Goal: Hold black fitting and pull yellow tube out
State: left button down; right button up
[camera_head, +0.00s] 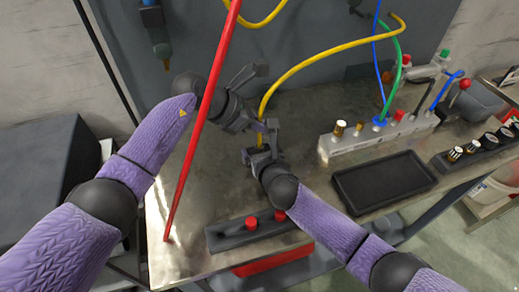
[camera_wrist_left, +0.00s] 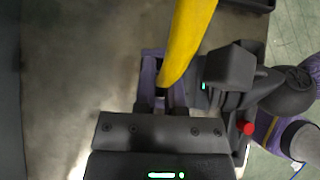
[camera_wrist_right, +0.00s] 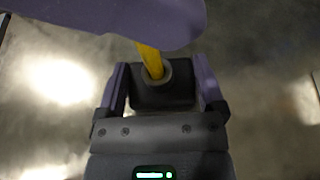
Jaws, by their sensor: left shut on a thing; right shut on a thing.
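The yellow tube (camera_head: 318,59) arcs down from the upper right to my grippers. My left gripper (camera_head: 261,122) is shut on the yellow tube, which also runs between its fingers in the left wrist view (camera_wrist_left: 186,38). My right gripper (camera_head: 262,152) is just below it, shut on the black fitting (camera_wrist_right: 163,96), seen between its purple fingers in the right wrist view. The tube (camera_wrist_right: 152,62) enters the round collar on the fitting there. A purple finger of the left gripper crosses the top of that view and hides the tube above. The fitting is mostly hidden in the head view.
A red rod (camera_head: 196,135) slants across in front of my left arm. A grey manifold block (camera_head: 350,141) with green and blue tubes stands to the right, behind a black tray (camera_head: 384,182). A dark bar with red knobs (camera_head: 250,224) lies at the front. The bench's left part is clear.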

pick_arm(q)
jog(key=shift+r, duration=0.7)
dwell(0.6)
jog(key=shift+r, duration=3.1)
pick_arm(e)
jog(key=o, duration=1)
jog(key=shift+o, duration=0.2)
